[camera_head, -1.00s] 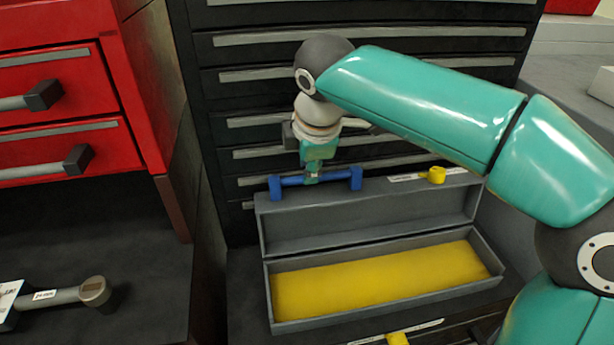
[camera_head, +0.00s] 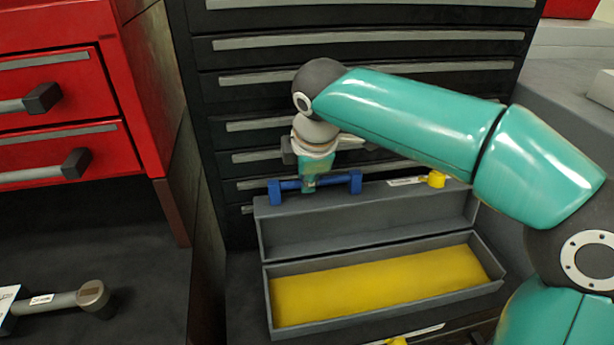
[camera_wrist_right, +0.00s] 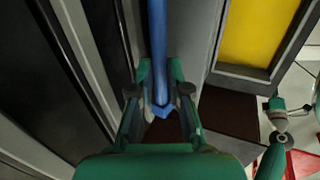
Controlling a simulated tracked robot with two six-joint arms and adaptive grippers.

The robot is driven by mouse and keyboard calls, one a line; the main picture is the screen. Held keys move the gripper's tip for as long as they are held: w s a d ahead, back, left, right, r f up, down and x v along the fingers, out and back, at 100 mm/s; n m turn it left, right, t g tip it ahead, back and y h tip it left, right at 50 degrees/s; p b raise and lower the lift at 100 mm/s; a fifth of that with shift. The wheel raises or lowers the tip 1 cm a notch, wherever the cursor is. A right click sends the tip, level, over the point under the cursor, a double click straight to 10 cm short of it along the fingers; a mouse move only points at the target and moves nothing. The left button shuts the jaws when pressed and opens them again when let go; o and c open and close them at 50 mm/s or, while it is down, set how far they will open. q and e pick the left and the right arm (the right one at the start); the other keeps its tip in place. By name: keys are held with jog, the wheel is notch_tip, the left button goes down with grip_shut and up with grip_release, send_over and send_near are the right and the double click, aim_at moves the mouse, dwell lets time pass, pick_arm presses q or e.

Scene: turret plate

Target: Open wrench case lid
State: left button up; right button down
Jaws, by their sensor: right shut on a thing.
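The grey wrench case (camera_head: 385,290) stands open, with a yellow lining (camera_head: 380,282) inside. Its lid (camera_head: 365,222) stands raised at the back, near the black drawers. A blue handle (camera_head: 340,182) runs along the lid's upper edge on the left. My right gripper (camera_head: 309,186) is at the middle of this handle, shut on it. In the right wrist view, the blue handle (camera_wrist_right: 157,50) passes between the fingers of the gripper (camera_wrist_right: 160,95). The fingertips are small and partly hidden in the head view.
A black drawer cabinet (camera_head: 240,103) stands close behind the lid. A red cabinet (camera_head: 60,110) is at the left. A torque wrench (camera_head: 60,300) lies on the dark surface below it. A yellow latch (camera_head: 436,179) sits on the lid's edge.

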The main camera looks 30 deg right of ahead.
jog(key=shift+s+f+b, duration=0.1)
jog(key=shift+b, duration=0.25)
jog(key=s+t+b, duration=0.1)
jog(key=b, duration=0.1)
jog(key=s+a+t+b, duration=0.1)
jog(key=s+b, duration=0.1)
jog(key=shift+h+b, duration=0.3)
jog(key=shift+b, duration=0.05)
jog(key=shift+s+r, duration=0.25)
jog(key=shift+r, duration=0.05)
